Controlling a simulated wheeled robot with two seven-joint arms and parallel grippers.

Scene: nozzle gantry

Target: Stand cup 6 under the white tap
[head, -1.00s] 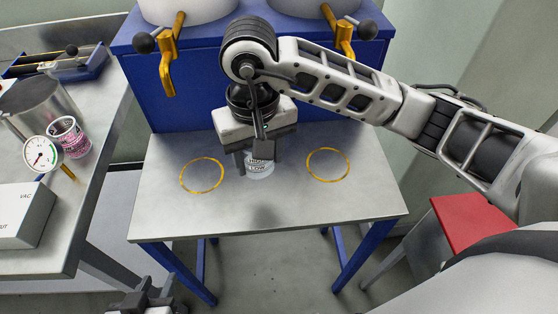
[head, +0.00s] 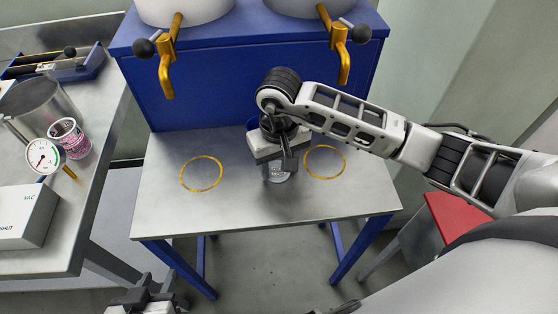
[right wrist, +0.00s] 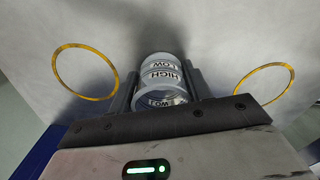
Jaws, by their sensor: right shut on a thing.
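My right gripper (head: 274,160) is shut on a pale, see-through cup (head: 278,176), low over the small metal table between two yellow rings. In the right wrist view the cup (right wrist: 163,75) sits between the two fingers and bears the words HIGH and LOW. No number is readable on it. I cannot tell whether its base touches the table. Two brass taps, left (head: 166,70) and right (head: 340,58), hang from the blue cabinet below pale tanks. I cannot tell which is the white tap. My left gripper (head: 145,300) is at the bottom edge, its jaws unclear.
The left ring (head: 201,174) and right ring (head: 325,162) are empty on the metal table (head: 235,215). A side bench at left holds a pink-patterned cup (head: 70,138), a dial gauge (head: 42,156), a metal pot (head: 35,105) and a white box (head: 25,215). A red surface (head: 460,220) is at right.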

